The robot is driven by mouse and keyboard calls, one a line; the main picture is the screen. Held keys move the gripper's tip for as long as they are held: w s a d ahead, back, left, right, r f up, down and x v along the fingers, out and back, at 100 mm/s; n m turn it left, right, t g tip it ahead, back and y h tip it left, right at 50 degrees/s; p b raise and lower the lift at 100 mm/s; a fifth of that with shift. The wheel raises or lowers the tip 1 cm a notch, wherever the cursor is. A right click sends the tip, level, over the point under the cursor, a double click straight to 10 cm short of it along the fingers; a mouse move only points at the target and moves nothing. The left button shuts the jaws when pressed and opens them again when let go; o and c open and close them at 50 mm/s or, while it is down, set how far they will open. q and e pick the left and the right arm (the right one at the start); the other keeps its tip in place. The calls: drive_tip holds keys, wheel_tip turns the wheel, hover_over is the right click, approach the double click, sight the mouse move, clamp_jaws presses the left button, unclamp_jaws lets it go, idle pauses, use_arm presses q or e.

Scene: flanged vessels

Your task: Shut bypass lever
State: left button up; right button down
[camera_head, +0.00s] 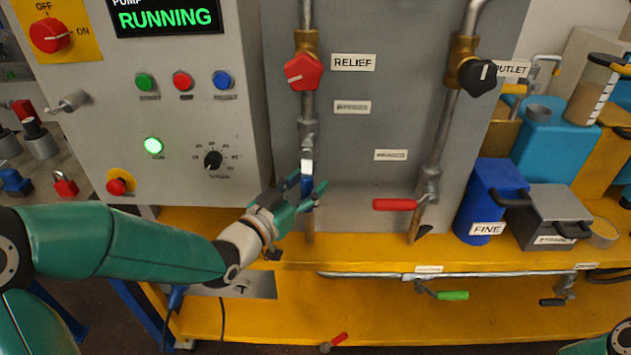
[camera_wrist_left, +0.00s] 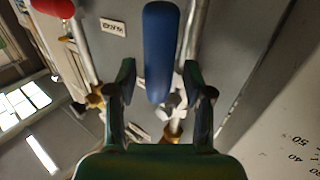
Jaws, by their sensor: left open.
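A lever with a blue grip (camera_head: 307,186) sits on the left pipe, under the red RELIEF knob, and points down roughly along the pipe. The small labels (camera_head: 352,107) beside the pipes are too blurred to read, so I cannot confirm the bypass name. My left gripper (camera_head: 306,192) is open, with its fingers on either side of the blue grip. In the left wrist view the blue grip (camera_wrist_left: 160,55) lies between the two open fingers (camera_wrist_left: 162,98), with visible gaps on both sides. My right gripper is out of view.
The red RELIEF knob (camera_head: 304,72) is above the lever. A red-handled lever (camera_head: 396,204) points left from the right pipe, below the black OUTLET knob (camera_head: 477,76). The control cabinet (camera_head: 190,110) stands close on the left. A yellow ledge (camera_head: 370,251) runs below.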

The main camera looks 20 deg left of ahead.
use_arm(q)
drive_tip(key=shift+w+d, duration=0.1)
drive_tip(key=shift+w, duration=0.2)
clamp_jaws()
